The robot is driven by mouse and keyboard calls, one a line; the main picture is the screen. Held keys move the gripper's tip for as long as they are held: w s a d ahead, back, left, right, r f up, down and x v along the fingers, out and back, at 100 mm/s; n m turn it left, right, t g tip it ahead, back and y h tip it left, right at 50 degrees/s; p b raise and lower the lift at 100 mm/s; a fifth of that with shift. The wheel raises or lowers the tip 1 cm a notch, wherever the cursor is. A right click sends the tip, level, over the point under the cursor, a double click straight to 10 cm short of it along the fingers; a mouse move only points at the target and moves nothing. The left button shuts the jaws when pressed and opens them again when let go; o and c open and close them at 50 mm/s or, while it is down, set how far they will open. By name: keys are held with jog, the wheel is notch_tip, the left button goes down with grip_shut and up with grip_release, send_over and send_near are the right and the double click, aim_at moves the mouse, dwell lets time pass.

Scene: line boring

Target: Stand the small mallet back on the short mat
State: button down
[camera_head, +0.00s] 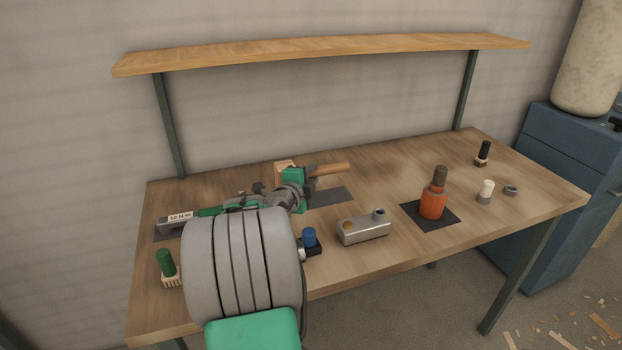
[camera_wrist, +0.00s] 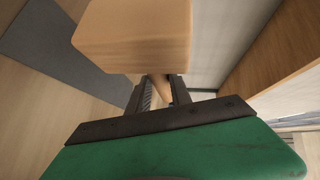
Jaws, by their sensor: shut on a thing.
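The small mallet has a pale wooden block head (camera_head: 284,166) and a brown handle (camera_head: 332,169). My gripper (camera_head: 311,172) is shut on the handle, close to the head. The handle points right and lies roughly level in the head view. In the wrist view the head (camera_wrist: 135,38) fills the top middle, and the handle (camera_wrist: 160,86) shows between the fingers (camera_wrist: 158,97). A dark grey mat (camera_head: 332,198), probably the short mat, lies bare below and right of my gripper. A grey mat (camera_wrist: 62,52) also shows left of the head in the wrist view.
A torque wrench (camera_head: 176,224) lies at the left. A blue-topped item (camera_head: 309,238), a grey metal block (camera_head: 364,231) and an orange bottle (camera_head: 433,203) on a dark mat (camera_head: 451,214) stand in front and right. A shelf (camera_head: 320,50) overhangs the bench's back.

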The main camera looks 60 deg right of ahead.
jog(key=shift+f+b, duration=1.8)
jog(key=shift+b, duration=0.65)
jog(key=shift+f+b, duration=0.1)
jog(key=shift+b, duration=0.55)
jog(key=shift+f+b, duration=0.55)
jog(key=shift+b, duration=0.65)
